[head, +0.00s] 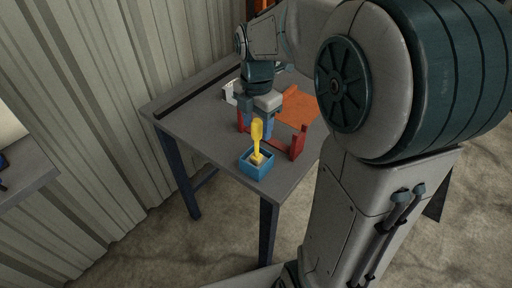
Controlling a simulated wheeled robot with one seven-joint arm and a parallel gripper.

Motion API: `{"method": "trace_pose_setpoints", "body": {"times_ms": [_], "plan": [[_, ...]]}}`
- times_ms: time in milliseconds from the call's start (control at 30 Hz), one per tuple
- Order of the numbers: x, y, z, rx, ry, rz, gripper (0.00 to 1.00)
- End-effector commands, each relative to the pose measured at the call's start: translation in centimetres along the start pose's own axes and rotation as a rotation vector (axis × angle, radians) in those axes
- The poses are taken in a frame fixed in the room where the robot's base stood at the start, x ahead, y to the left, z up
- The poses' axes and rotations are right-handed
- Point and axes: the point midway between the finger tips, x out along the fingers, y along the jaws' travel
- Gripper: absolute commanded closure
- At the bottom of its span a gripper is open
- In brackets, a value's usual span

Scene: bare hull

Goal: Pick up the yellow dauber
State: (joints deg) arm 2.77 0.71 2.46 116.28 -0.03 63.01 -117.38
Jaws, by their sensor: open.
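The yellow dauber (257,134) stands nearly upright in a small blue box (254,170) near the front edge of the grey table. Its lower end is inside the box and partly hidden. My gripper (261,126) is open and points down just behind the dauber's handle, in line with it from this view. I cannot tell whether the fingers are around the handle or still behind it.
A red frame (297,143) stands on the table behind and right of the blue box. An orange flat piece (297,108) and a white item (230,91) lie farther back. The grey table (205,135) is clear on its left. A corrugated wall (110,90) is close at left.

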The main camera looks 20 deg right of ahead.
Motion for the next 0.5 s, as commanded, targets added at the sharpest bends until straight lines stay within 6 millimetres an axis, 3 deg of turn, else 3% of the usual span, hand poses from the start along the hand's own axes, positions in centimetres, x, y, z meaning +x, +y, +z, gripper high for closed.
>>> {"method": "trace_pose_setpoints", "body": {"times_ms": [200,467,500], "plan": [[2.8,0.1,0.1,0.0,0.001,-0.002,0.48],[3.1,0.1,0.1,0.0,0.0,0.0,0.48],[3.1,0.1,0.1,0.0,0.0,0.0,0.53]]}}
